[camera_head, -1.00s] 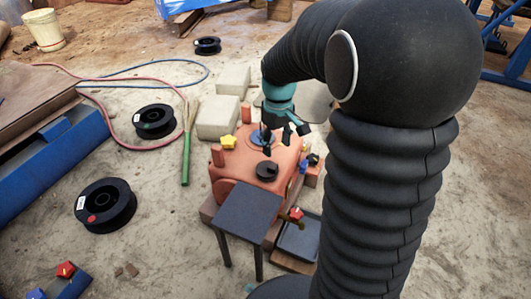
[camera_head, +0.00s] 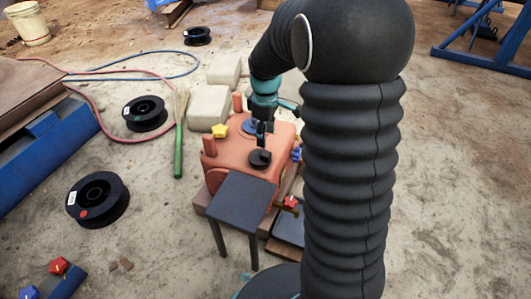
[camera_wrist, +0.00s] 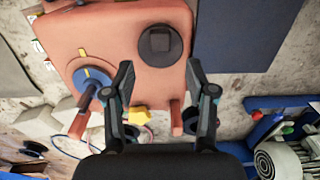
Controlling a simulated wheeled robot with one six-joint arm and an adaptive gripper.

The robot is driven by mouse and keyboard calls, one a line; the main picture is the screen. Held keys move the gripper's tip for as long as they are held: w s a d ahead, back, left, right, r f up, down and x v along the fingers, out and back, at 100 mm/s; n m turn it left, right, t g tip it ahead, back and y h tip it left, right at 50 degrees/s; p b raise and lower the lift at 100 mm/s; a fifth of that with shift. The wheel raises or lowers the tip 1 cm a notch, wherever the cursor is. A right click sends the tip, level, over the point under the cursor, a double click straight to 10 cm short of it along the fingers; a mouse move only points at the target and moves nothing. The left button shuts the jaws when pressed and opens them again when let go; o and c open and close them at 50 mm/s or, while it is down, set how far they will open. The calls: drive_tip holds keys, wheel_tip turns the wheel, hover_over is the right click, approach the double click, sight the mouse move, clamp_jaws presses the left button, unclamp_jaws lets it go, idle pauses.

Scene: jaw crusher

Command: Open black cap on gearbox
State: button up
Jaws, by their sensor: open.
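In the wrist view the cap (camera_wrist: 160,44) is a black disc with a raised square middle, seated on the orange top. My gripper (camera_head: 262,138) is just behind the cap in the head view. In the wrist view my gripper (camera_wrist: 161,75) is open, its two fingers apart, with the cap ahead of the gap between them. Nothing is between the fingers.
A blue round fitting with a handle (camera_wrist: 90,82) stands on the gearbox beside the left finger. A yellow knob (camera_head: 220,131) is on the gearbox edge. A small dark table (camera_head: 240,199) stands close in front. Pale blocks (camera_head: 208,107) lie behind.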

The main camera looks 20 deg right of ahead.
sight(266, 153)
wheel_tip(266, 153, down, 8)
drive_tip(key=shift+r+b, duration=0.15)
drive_tip(key=shift+b, duration=0.5)
clamp_jaws()
